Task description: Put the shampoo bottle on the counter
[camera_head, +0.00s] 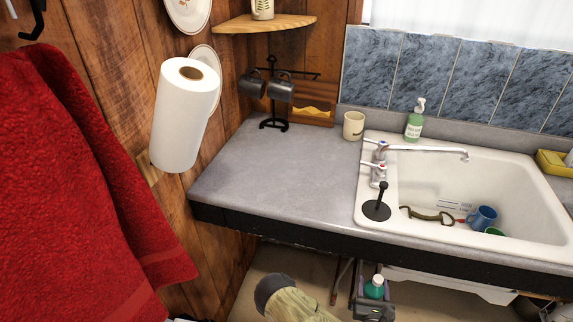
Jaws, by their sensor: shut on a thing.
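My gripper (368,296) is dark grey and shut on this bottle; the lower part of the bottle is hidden. The grey counter (270,165) runs above and behind my gripper, with a wide bare stretch left of the sink.
A white sink (440,185) with a tap, plunger and cups fills the right. A green pump bottle (414,122) and cream mug (353,126) stand behind it. A mug rack (274,122) stands at the back left; a paper roll (184,115) and red towel (70,190) hang left.

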